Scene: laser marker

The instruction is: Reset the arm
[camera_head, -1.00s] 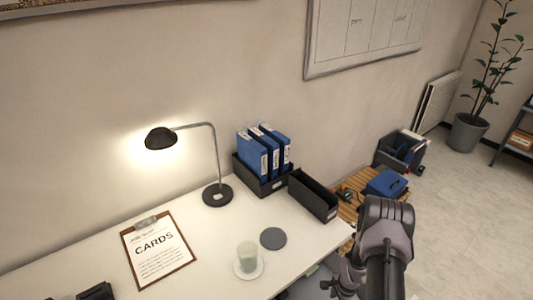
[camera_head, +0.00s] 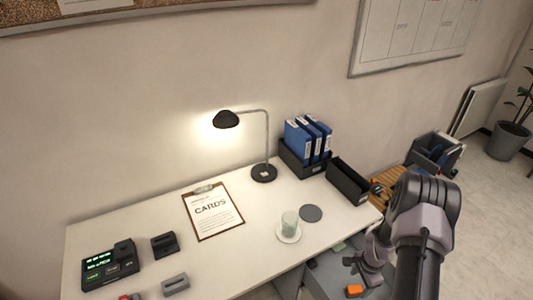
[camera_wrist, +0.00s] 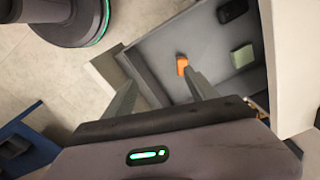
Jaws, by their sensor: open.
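My arm shows at the right of the head view, folded beside the desk's right end. My gripper (camera_head: 366,264) hangs beside the desk edge, partly hidden by my own arm. In the wrist view my gripper (camera_wrist: 160,85) has its two fingers spread apart with nothing between them. Beyond the fingers is a grey open drawer or tray (camera_wrist: 165,50) holding an orange block (camera_wrist: 182,65), a green block (camera_wrist: 242,56) and a dark object (camera_wrist: 232,10). The gripper looks apart from all of these.
The white desk (camera_head: 130,218) carries a lit lamp (camera_head: 265,172), a clipboard (camera_head: 214,212), a glass on a saucer (camera_head: 289,228), a grey disc (camera_head: 311,213), blue binders (camera_head: 305,140), a black bin (camera_head: 348,182) and a device with green displays (camera_head: 108,268). Floor shows at right.

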